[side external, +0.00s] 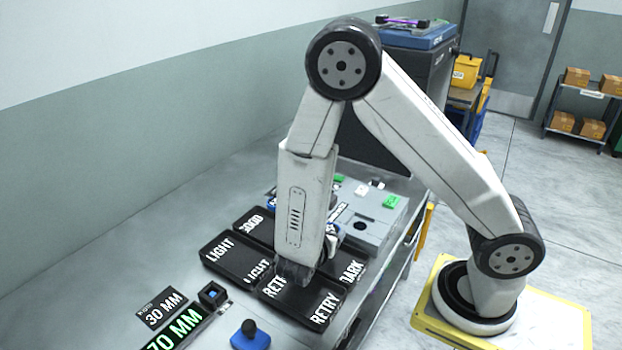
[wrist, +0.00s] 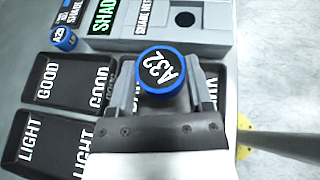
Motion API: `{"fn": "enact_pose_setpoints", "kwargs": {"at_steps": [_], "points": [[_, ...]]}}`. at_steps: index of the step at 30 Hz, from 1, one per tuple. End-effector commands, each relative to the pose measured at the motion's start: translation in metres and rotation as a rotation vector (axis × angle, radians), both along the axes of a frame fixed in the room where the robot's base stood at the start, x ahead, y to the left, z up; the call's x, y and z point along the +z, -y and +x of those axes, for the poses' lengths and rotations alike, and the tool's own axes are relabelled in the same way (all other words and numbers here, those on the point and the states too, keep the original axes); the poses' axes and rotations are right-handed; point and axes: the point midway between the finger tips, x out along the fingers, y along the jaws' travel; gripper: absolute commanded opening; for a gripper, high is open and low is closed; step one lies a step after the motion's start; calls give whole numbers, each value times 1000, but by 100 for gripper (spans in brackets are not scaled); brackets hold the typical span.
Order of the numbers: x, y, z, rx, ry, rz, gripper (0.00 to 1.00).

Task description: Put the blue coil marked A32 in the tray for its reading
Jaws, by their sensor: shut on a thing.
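The blue coil marked A32 (wrist: 162,72) is between the jaws of my gripper (wrist: 164,84) in the wrist view, its marked face toward the camera. The trays are black: GOOD (wrist: 70,68), LIGHT (wrist: 60,120), and DARK (side external: 357,268) and RETRY (side external: 310,308) in the side view. My arm hides much of the gripper in the side view. The green shade display (wrist: 101,16) is cut off and its reading is not visible.
A second blue coil (wrist: 64,39) stands beyond the GOOD tray. The grey shade meter (wrist: 205,28) is behind the trays. Size signs (side external: 163,309) and a blue knobbed object (side external: 250,335) lie at the front. The bench is clear at left.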

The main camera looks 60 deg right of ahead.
Motion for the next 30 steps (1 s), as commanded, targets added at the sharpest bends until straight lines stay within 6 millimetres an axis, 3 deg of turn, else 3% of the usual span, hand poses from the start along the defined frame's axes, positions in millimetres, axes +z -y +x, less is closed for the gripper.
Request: {"fn": "enact_pose_setpoints", "kwargs": {"at_steps": [14, 30], "points": [[-13, 0, 0, -1, -1, 0, 0], [-45, 0, 0, 0, 0, 0, 0]]}}
